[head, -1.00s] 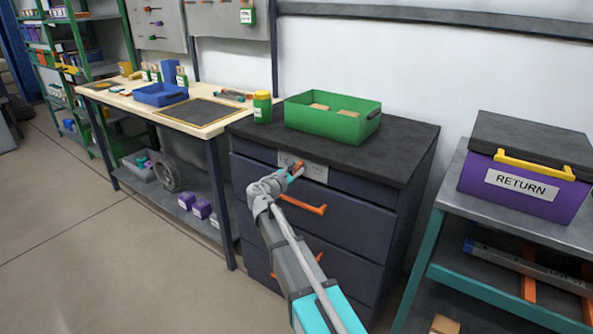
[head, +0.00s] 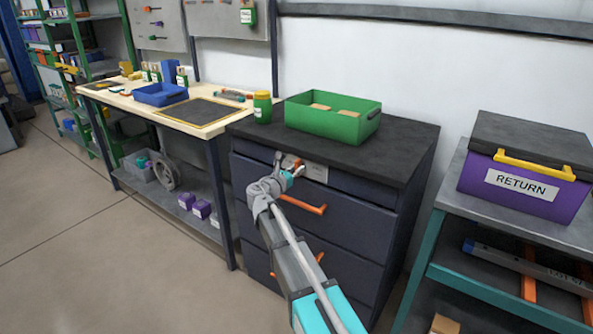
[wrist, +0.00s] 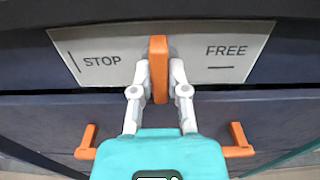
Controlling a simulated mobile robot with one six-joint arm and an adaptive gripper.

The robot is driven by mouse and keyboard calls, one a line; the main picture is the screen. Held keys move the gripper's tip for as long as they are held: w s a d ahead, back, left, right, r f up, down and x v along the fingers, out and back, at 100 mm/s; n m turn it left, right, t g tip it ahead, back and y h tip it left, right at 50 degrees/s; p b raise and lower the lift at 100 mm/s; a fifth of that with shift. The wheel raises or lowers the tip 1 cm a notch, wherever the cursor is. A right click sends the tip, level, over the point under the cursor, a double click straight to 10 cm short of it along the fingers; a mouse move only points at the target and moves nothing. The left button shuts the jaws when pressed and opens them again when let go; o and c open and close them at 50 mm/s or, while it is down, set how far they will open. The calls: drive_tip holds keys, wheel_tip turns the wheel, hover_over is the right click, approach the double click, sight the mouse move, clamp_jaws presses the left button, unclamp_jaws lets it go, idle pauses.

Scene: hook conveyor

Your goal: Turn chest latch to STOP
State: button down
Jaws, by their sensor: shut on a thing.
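The chest latch (wrist: 159,68) is an orange bar on a pale plate (wrist: 205,35). In the wrist view it stands upright, midway between the word STOP on the left and FREE on the right. My gripper (wrist: 160,78) is shut on the latch, one grey finger against each side. In the head view my gripper (head: 289,164) is at the top front of the dark chest (head: 340,230), over the plate (head: 315,171). The fingers hide part of the latch there.
Orange drawer handles (head: 304,204) stick out below my gripper. A green bin (head: 330,125) and a green jar (head: 262,107) stand on the chest top. A workbench (head: 205,115) is on the left. A purple RETURN box (head: 525,185) sits on a shelf at right.

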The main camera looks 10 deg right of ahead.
drive_tip(key=c, duration=0.6)
unclamp_jaws()
drive_tip(key=shift+c, duration=0.2)
drive_tip(key=shift+s, duration=0.1)
drive_tip(key=v, duration=1.2)
